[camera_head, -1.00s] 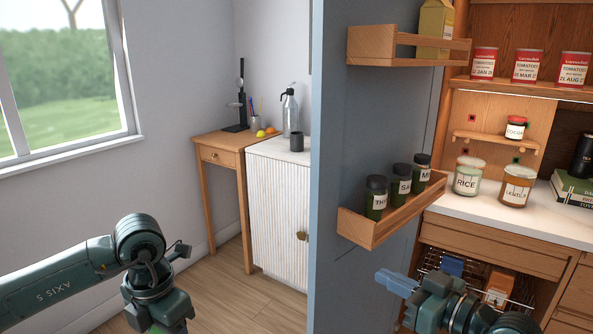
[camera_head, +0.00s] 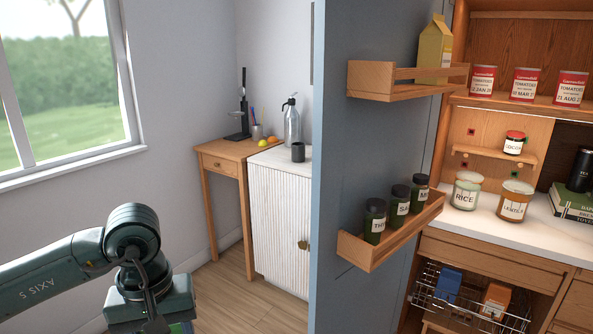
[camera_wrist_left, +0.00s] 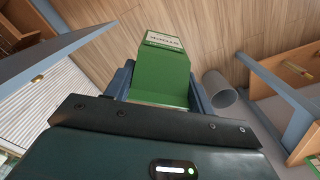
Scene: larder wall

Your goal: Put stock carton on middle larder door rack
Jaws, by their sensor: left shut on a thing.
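The green stock carton (camera_wrist_left: 172,75) with a white label panel is in my left gripper (camera_wrist_left: 160,85), whose blue-grey fingers are shut on its two sides in the left wrist view. In the head view a sliver of the carton (camera_head: 181,328) shows at the bottom edge, below my left wrist. The blue larder door (camera_head: 345,150) stands open with two wooden racks visible. The upper rack (camera_head: 385,90) holds a yellow carton; the lower visible rack (camera_head: 355,253) holds three dark-lidded jars (camera_head: 400,200). Whether another rack hangs lower is out of view. My right gripper is not in view.
The larder shelves at right hold tomato cans (camera_head: 525,85) and jars on a white counter (camera_head: 480,222). A wire basket (camera_head: 470,300) sits below. A white cabinet (camera_head: 275,215) and wooden desk (camera_head: 225,150) stand behind the door. Floor between my left arm and the door is clear.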

